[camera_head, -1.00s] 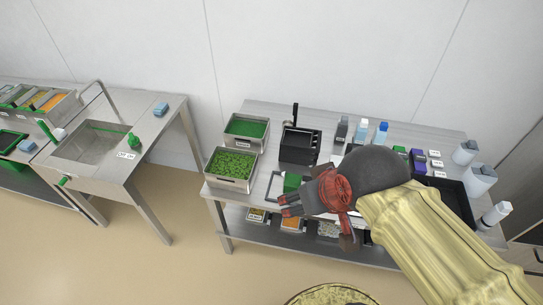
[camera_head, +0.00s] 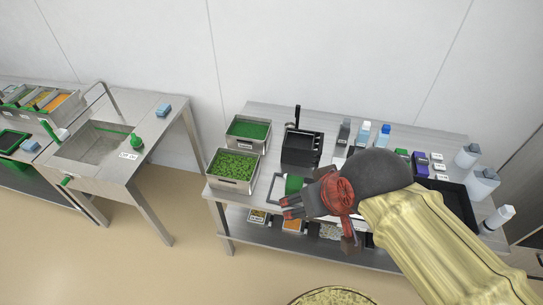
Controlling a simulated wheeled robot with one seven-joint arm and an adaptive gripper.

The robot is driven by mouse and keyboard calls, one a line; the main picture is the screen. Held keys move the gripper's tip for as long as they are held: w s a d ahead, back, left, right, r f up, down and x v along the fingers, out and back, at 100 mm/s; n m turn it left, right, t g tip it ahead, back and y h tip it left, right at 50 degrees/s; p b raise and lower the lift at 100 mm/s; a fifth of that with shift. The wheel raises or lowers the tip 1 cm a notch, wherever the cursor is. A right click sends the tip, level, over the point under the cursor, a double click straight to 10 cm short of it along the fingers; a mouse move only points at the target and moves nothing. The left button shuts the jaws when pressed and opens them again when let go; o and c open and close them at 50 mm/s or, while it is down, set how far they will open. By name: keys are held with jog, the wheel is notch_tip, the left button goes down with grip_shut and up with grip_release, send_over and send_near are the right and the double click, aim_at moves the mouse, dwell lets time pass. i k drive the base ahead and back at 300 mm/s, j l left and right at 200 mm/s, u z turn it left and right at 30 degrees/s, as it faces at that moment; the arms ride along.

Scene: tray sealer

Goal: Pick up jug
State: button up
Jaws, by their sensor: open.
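My gripper (camera_head: 288,207) is at the left end of my arm, over the front left part of the steel table (camera_head: 262,205). Its fingers point left, spread apart with nothing seen between them. Two white jug-like containers, one at the back (camera_head: 467,156) and one nearer (camera_head: 483,184), stand upright at the table's right end. They are well apart from my gripper; I cannot tell which is the jug meant. My arm hides much of the table's middle.
A black sealer (camera_head: 301,147) stands at the table's back, beside two green-filled steel pans (camera_head: 233,171). Spray bottles (camera_head: 363,133) stand behind my arm. A black tray (camera_head: 452,196) and a white bottle (camera_head: 498,218) are at right. A sink table (camera_head: 150,150) is at left.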

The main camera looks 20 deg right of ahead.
aim_at(295, 181)
jog(key=i+j+z, duration=0.1)
jog(key=z, duration=0.3)
jog(key=j+z, duration=0.2)
jog(key=z, duration=0.15)
jog(key=i+j+z, duration=0.15)
jog(key=j, duration=0.55)
jog(key=i+j+z, duration=0.15)
jog(key=j, duration=0.5)
jog(key=j+z, duration=0.15)
jog(key=j, duration=0.55)
jog(key=i, duration=0.05)
